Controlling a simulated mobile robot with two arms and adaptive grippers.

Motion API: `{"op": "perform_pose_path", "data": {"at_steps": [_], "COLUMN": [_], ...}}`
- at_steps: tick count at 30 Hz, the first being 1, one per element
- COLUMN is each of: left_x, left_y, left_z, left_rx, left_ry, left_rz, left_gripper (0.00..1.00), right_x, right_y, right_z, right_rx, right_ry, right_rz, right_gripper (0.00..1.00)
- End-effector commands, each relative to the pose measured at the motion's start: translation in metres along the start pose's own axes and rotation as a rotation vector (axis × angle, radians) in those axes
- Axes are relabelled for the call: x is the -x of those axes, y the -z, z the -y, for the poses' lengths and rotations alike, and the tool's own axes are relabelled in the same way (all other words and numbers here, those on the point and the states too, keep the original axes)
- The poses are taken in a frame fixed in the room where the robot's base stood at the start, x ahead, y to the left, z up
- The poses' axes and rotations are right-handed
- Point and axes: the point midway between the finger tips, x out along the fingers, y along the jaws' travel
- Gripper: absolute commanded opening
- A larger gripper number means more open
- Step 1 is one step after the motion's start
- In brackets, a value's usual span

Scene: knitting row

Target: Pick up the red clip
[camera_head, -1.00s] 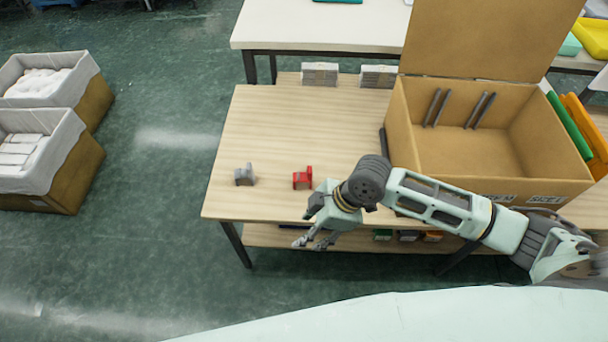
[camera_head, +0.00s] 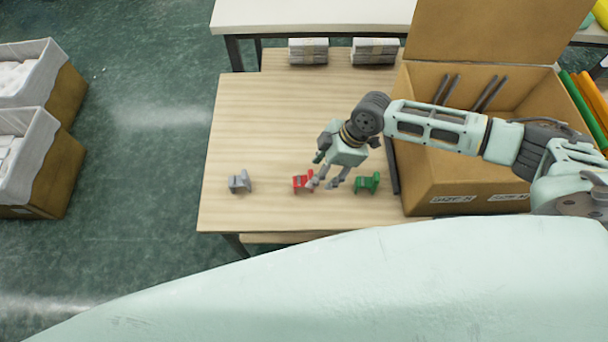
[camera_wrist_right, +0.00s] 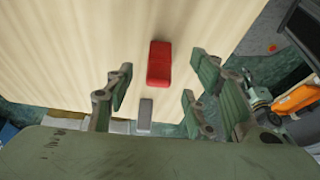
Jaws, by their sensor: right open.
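The red clip (camera_head: 302,183) stands on the wooden table (camera_head: 260,120) near its front edge, between a grey clip (camera_head: 240,182) on its left and a green clip (camera_head: 367,183) on its right. My right gripper (camera_head: 325,186) is open and empty, its fingers beside the red clip's right side in the head view. In the right wrist view the red clip (camera_wrist_right: 159,64) lies ahead of the open fingers (camera_wrist_right: 160,80), roughly midway between them, with the grey clip (camera_wrist_right: 145,115) below it. My left gripper is not in view.
A large open cardboard box (camera_head: 440,150) stands on the right of the table. Paper stacks (camera_head: 308,52) lie at the back edge. Lined bins (camera_head: 40,160) stand on the floor at left. The table's middle left is clear.

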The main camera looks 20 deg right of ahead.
Motion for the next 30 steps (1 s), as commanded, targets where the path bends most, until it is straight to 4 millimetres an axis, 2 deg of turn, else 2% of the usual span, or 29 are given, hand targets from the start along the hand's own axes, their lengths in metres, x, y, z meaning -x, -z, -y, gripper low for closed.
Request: {"op": "perform_pose_path", "data": {"at_steps": [3,8,13,18,20,30], "left_x": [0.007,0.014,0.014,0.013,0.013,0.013], "left_y": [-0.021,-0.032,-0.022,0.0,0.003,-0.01], "left_z": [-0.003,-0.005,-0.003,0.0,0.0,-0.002], "left_rx": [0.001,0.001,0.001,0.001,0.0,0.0], "left_ry": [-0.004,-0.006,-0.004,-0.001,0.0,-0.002], "left_rz": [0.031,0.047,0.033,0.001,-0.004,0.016], "left_gripper": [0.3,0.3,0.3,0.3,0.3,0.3], "right_x": [-0.012,-0.035,-0.052,-0.054,-0.054,-0.054], "right_y": [0.007,0.015,0.014,0.013,0.013,0.013], "right_z": [0.0,-0.001,-0.001,-0.002,-0.002,-0.002], "right_rx": [0.0,0.0,0.0,0.0,0.0,0.0], "right_ry": [0.002,0.001,0.0,0.0,0.0,0.0], "right_rz": [-0.001,0.0,0.0,0.0,0.0,0.0], "right_gripper": [0.5,0.5,0.5,0.5,0.5,0.22]}}
